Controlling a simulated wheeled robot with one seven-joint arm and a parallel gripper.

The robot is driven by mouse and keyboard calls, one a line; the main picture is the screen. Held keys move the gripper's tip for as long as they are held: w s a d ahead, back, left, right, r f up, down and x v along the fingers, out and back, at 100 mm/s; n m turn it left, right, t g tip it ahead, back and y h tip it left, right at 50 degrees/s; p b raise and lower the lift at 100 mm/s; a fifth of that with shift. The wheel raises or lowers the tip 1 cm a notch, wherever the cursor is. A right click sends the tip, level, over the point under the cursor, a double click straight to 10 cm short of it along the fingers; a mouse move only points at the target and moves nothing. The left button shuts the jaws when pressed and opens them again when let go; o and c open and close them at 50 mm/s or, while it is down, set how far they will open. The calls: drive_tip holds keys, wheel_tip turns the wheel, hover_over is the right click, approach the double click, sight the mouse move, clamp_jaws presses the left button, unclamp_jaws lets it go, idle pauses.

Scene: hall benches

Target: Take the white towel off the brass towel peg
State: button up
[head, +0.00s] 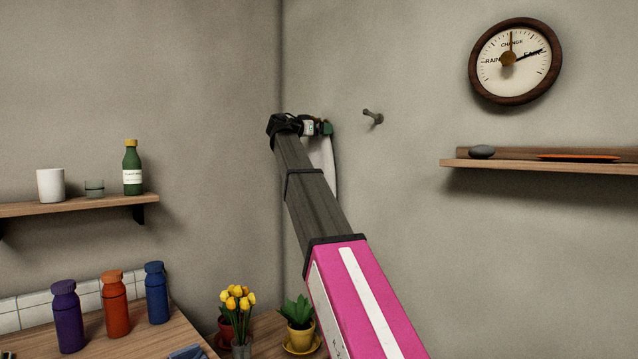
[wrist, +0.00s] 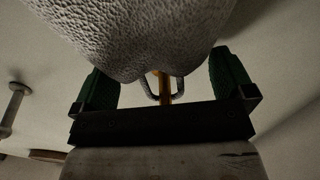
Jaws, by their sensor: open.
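The white towel (head: 326,160) hangs against the wall, partly hidden behind my arm in the head view. In the wrist view the towel (wrist: 130,35) fills the top, and its grey loop (wrist: 180,88) shows around the brass peg (wrist: 165,88). The head view does not show this peg; my gripper covers that spot. My gripper (head: 323,128) is at the towel's upper end. In the wrist view its two green-padded fingers (wrist: 163,75) stand apart, one on each side of the loop and peg. Whether they touch the cloth is unclear.
A grey peg (head: 373,117), bare, sticks out of the wall to the right; it also shows in the wrist view (wrist: 14,105). A shelf (head: 70,205) with a green bottle (head: 132,165) is left. Flowers (head: 238,298) stand below.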

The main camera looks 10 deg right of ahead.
drive_tip(key=c, duration=0.9)
